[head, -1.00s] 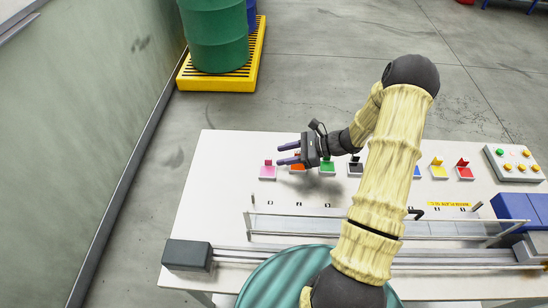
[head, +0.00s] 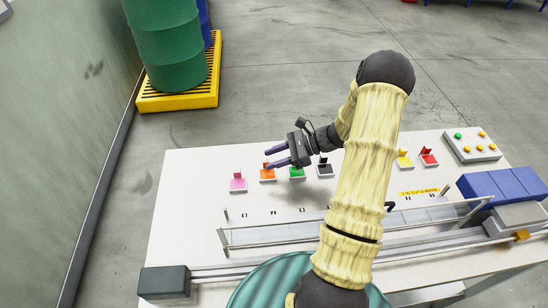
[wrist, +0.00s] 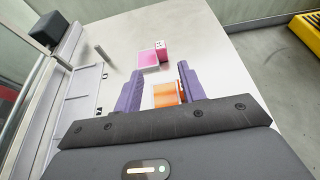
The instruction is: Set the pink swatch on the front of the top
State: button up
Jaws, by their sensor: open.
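The pink swatch (head: 238,184) is a small pink tile with an upright tab, at the left end of a row of coloured swatches on the white table top (head: 185,215). In the wrist view the pink swatch (wrist: 150,58) lies beyond my fingertips, apart from them. My gripper (head: 267,158) is open, with purple fingers pointing left above the row. In the wrist view, the orange swatch (wrist: 166,95) shows between the fingers of my gripper (wrist: 160,72), below them; nothing is held.
Green (head: 297,174), black (head: 325,169), yellow (head: 404,162) and red (head: 428,158) swatches continue the row. A clear-walled rail gantry (head: 290,236) crosses the table's near side. A button box (head: 472,145) stands at right. The table's left part is mostly bare.

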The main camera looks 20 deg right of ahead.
jog(key=s+a+r+n+h, duration=0.4)
jog(key=s+r+n+h, duration=0.1)
jog(key=n, duration=0.5)
jog(key=s+a+r+n+g+h, duration=0.1)
jog(key=s+a+r+n+h, duration=0.4)
jog(key=s+n+h, duration=0.2)
jog(key=s+n, duration=0.2)
jog(key=n, duration=0.2)
jog(key=shift+s+a+r+n+g+h, duration=0.3)
jog(key=shift+s+r+h, duration=0.05)
jog(key=shift+h, duration=0.05)
jog(key=shift+r+p, duration=0.4)
